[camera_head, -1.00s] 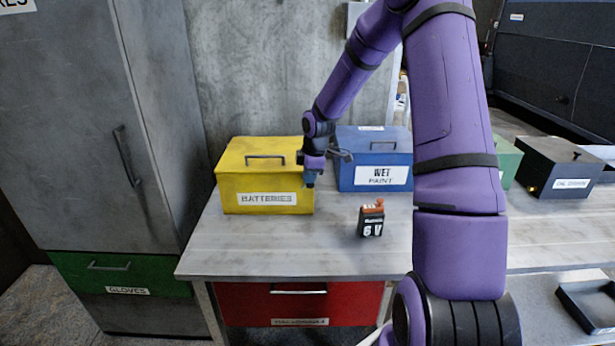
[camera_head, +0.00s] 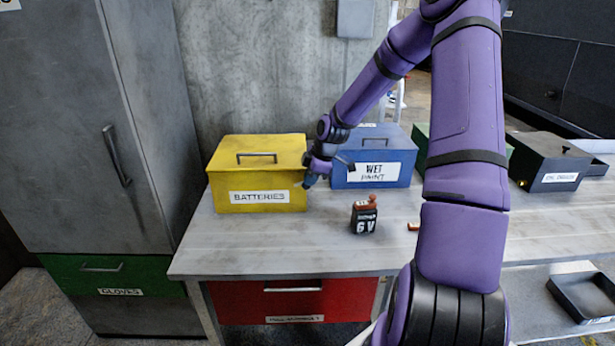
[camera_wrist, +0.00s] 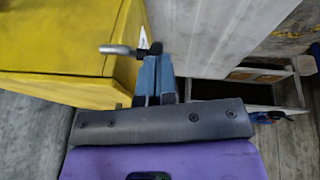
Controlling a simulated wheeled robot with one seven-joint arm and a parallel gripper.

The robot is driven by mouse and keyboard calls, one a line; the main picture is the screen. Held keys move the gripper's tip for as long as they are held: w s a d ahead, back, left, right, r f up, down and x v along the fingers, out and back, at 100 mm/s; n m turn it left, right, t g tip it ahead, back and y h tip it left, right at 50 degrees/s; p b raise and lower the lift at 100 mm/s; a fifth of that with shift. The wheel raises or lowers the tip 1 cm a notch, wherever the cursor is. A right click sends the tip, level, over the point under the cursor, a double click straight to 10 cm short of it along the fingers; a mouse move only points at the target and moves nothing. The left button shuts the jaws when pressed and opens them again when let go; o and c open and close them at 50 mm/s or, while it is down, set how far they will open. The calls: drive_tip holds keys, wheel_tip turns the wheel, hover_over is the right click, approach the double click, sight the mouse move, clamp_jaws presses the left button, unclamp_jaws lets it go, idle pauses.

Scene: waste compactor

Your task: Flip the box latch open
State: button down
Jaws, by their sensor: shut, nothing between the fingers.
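The yellow box labelled BATTERIES (camera_head: 257,180) stands at the left of the workbench with its lid down. My gripper (camera_head: 307,184) is at the box's right side, near its front corner. The wrist view shows the yellow box (camera_wrist: 60,40) at the left and a grey metal latch lever (camera_wrist: 116,50) sticking out past its edge. My gripper's blue fingers (camera_wrist: 154,62) are shut and empty, with their tips right beside the lever's end. I cannot tell if they touch. The latch is hidden in the head view.
A blue WET PAINT box (camera_head: 345,175) stands close to the right of my gripper. A 6 V battery (camera_head: 364,216) stands in front on the workbench (camera_head: 290,245). A green box (camera_head: 421,140) and a dark box (camera_head: 545,165) are further right. The bench front is mostly clear.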

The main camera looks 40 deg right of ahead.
drive_tip(key=shift+s+d+f, duration=0.25)
drive_tip(key=shift+d+f, duration=0.2)
drive_tip(key=shift+f, duration=0.15)
drive_tip(key=shift+d+f, duration=0.1)
drive_tip(key=shift+f, duration=0.15)
idle(0.4)
